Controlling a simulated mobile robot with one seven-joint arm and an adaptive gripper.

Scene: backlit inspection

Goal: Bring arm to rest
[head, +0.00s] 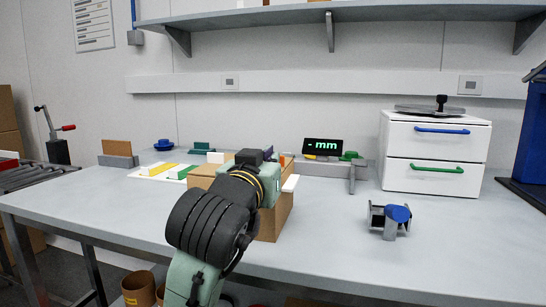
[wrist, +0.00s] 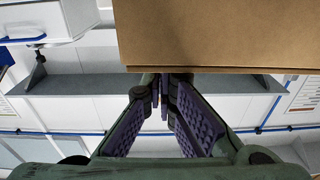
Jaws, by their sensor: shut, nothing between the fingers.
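My arm reaches up from the bottom middle of the head view over the grey bench (head: 340,245). Its end hides most of my gripper there. In the wrist view my gripper (wrist: 163,88) is shut, its purple ridged finger pads meeting at the tips with nothing between them. A brown cardboard box (head: 275,218) stands on the bench just behind my arm, partly hidden by it. A large brown cardboard surface (wrist: 220,35) fills the upper right of the wrist view, close to the fingertips; I cannot tell whether they touch.
Right of the arm are a small blue-topped grey fixture (head: 397,214) and a white drawer unit (head: 436,150), both drawers shut. A display reading "- mm" (head: 322,146) stands behind the box. A board with coloured strips (head: 160,170) lies left. The bench's front left is clear.

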